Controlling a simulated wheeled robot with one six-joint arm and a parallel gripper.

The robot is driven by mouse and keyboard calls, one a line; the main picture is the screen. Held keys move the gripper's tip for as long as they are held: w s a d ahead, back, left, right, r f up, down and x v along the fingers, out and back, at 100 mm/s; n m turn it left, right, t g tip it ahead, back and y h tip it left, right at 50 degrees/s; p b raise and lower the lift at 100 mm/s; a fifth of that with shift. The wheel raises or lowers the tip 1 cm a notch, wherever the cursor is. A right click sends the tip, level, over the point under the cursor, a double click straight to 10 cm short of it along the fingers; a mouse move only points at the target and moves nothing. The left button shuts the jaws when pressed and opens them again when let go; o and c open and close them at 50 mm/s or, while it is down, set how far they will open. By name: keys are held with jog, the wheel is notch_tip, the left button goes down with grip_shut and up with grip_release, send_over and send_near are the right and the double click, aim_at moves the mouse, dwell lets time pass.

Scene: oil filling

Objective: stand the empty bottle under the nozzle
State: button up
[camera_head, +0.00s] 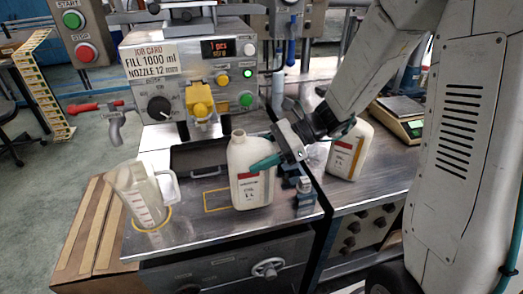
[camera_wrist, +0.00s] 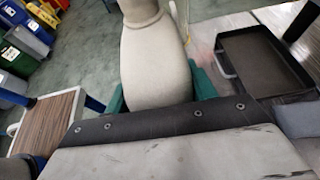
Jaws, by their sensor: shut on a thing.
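A white bottle (camera_head: 249,178) with an open neck and a red-and-white label is upright in my gripper (camera_head: 266,164), whose teal fingers close on its side. The bottle is just right of a yellow outlined rectangle (camera_head: 207,209) on the metal bench; I cannot tell if its base touches the bench. In the wrist view the bottle (camera_wrist: 155,62) sits between the green fingers, its lower part hidden by the gripper. The filling machine (camera_head: 145,90) stands behind, with a yellow block (camera_head: 200,99) on its front; its nozzle opening is not clearly visible.
A clear measuring jug (camera_head: 139,197) stands in a yellow ring at the bench's left. A dark drip tray (camera_head: 184,161) lies under the machine. Another white bottle (camera_head: 343,158) and a scale (camera_head: 397,119) are on the right bench. A metal tap (camera_head: 115,126) projects left.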

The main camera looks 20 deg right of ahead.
jog(key=shift+w+a+f, duration=0.3)
jog(key=shift+a+f, duration=0.1)
jog(key=shift+f, duration=0.2)
jog(key=shift+w+a+f, duration=0.25)
jog(key=shift+a+f, duration=0.1)
jog(key=shift+f, duration=0.2)
jog(key=shift+w+a+f, duration=0.1)
jog(key=shift+w+a, duration=0.05)
jog(key=shift+a, duration=0.05)
jog(key=w+a, duration=0.4)
jog(key=a, duration=0.1)
jog(key=shift+w+a+f, duration=0.2)
jog(key=shift+a, duration=0.05)
jog(key=o, duration=1.3)
